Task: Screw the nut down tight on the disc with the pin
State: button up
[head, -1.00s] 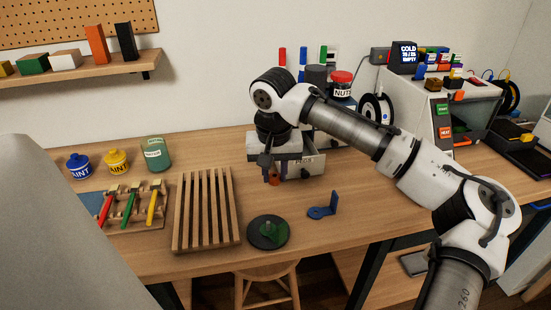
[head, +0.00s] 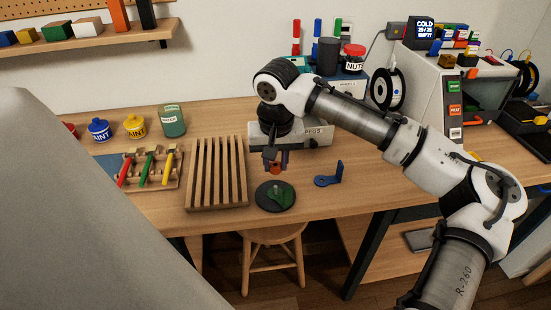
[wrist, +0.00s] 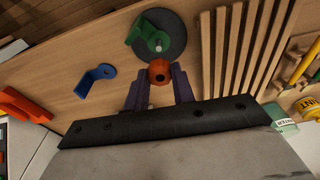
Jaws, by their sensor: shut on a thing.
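An orange nut (head: 275,169) is held between my gripper's fingers (head: 276,160), above the table behind the dark disc (head: 262,197). In the wrist view the nut (wrist: 160,68) sits between the purple fingertips (wrist: 159,77), its hole visible. The disc (wrist: 178,32) lies flat on the table, with a green piece (head: 281,198) on it. A small pale spot within the green piece in the wrist view (wrist: 158,46) looks like the pin's top. In the wrist view the nut overlaps the disc's near edge; its exact height above it is unclear.
A blue bracket (head: 328,179) lies right of the disc. A slatted wooden rack (head: 216,174) stands close on the left. The table's front edge is close to the disc.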

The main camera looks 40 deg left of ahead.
aim_at(276, 187)
jog(key=shift+f+b, duration=0.95)
jog(key=shift+f, duration=1.2)
jog(key=shift+p, duration=0.35)
jog(key=shift+f, duration=0.2)
jog(key=shift+f, duration=0.35)
jog(key=shift+f, duration=0.45)
jog(key=shift+r, duration=0.1)
dwell(0.4)
